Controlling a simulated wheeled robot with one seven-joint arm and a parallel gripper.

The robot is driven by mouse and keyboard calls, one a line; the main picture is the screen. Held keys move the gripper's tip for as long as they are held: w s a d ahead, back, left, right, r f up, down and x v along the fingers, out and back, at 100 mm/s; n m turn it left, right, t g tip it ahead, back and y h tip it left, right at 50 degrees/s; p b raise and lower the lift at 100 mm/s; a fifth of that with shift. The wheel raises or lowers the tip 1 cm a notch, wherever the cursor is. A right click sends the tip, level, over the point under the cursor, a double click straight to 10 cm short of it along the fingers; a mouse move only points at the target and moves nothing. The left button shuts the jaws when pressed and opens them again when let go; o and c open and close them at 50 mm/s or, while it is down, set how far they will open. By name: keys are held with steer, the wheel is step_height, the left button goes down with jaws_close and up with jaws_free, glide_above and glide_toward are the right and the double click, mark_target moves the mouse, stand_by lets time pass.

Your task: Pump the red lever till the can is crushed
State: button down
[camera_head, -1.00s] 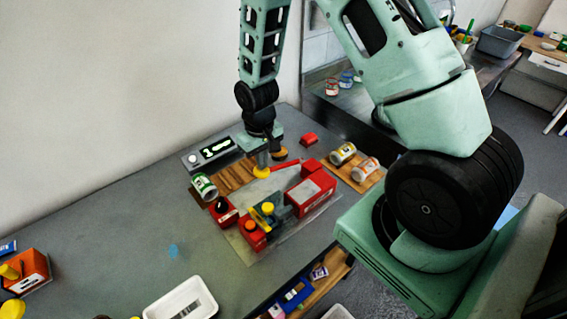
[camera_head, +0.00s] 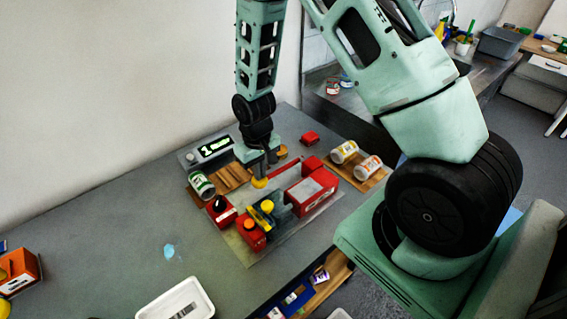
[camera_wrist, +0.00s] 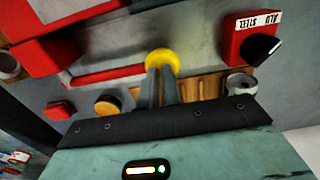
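The crusher (camera_head: 312,193) is a red and grey machine on a plate on the bench. Its red lever (camera_head: 286,167) ends in a yellow knob (camera_head: 260,183). In the wrist view the red lever (camera_wrist: 100,76) runs left from the yellow knob (camera_wrist: 162,60). My gripper (camera_head: 263,173) is at the knob from above. In the wrist view its fingers (camera_wrist: 162,76) are close together, their tips at the knob; contact is not certain. No can is clearly visible inside the crusher.
Two more cans, yellow-labelled (camera_head: 344,152) and orange-labelled (camera_head: 368,167), lie on a wooden board at right. A display box (camera_head: 214,147) and slatted wooden rack (camera_head: 232,178) stand behind. A white tray (camera_head: 177,300) is at the front. The bench's left middle is mostly clear.

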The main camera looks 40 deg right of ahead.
steer(key=shift+d+f, duration=0.15)
steer(key=shift+f+b, duration=0.95)
steer(key=shift+f, duration=0.3)
steer(key=r+p, duration=0.4)
steer(key=r, duration=0.1)
steer(key=d+r+p, duration=0.1)
steer(key=r+p, duration=0.1)
steer(key=r, duration=0.1)
steer(key=shift+a+f+b, duration=0.2)
steer(key=shift+f+b, duration=0.3)
steer(key=shift+f, duration=0.2)
steer(key=shift+a+f+b, duration=0.2)
steer(key=shift+f+b, duration=0.25)
steer(key=shift+f, duration=0.25)
